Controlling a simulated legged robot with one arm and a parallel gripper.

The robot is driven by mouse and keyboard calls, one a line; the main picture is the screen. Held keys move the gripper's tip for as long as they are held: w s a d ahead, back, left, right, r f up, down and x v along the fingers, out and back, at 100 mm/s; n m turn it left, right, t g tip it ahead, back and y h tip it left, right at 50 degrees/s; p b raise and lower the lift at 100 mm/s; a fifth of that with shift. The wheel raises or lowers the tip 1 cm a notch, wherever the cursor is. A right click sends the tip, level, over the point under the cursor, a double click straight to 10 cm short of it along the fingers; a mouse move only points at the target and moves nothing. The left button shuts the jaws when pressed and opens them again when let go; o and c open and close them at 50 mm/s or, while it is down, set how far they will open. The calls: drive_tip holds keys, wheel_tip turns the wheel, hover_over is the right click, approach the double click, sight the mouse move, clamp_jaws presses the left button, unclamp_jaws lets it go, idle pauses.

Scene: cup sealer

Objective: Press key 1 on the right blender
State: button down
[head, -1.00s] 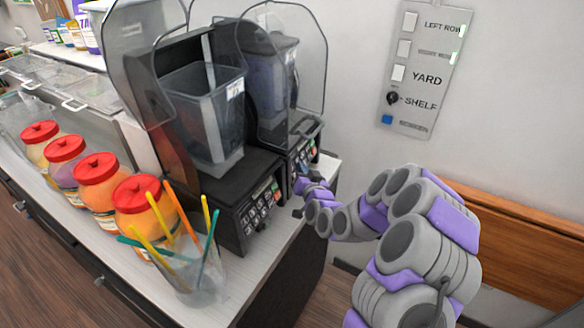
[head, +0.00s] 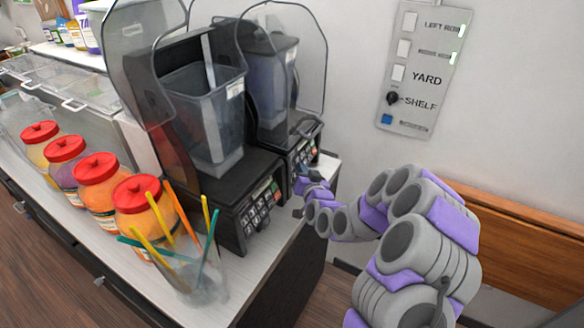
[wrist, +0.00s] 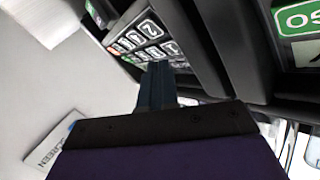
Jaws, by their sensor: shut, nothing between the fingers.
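The right blender (head: 272,85) stands at the far end of the counter, with a clear cover around its dark jug. Its keypad (head: 303,156) is on its front base, partly hidden by my gripper. My gripper (head: 305,174) is in front of this keypad. In the wrist view, my shut, empty fingers (wrist: 157,76) point at the keypad (wrist: 146,36), with their tips close to the keys near the digit 1. A key marked 2 shows just beyond. I cannot tell whether the tips touch a key.
The left blender (head: 205,115) stands nearer, with its own keypad (head: 260,207). A clear cup of coloured sticks (head: 195,270) and several red-lidded jars (head: 137,210) stand on the counter. A wall switch panel (head: 422,70) and wooden bench (head: 520,240) are at right.

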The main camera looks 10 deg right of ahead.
drive_tip(key=shift+w+a+f, duration=0.15)
drive_tip(key=shift+w+a, duration=0.2)
drive_tip(key=shift+a, duration=0.25)
idle(1.2)
idle(0.4)
drive_tip(key=shift+s+d+r+b, duration=0.2)
drive_tip(key=shift+s+d+b, duration=0.2)
drive_tip(key=shift+d, duration=0.2)
drive_tip(key=s+d, duration=0.1)
drive_tip(key=s+d+r+b, duration=0.1)
drive_tip(key=d, duration=0.2)
drive_tip(key=shift+s+r, duration=0.3)
drive_tip(key=shift+s, duration=0.1)
drive_tip(key=shift+a, duration=0.1)
idle(0.5)
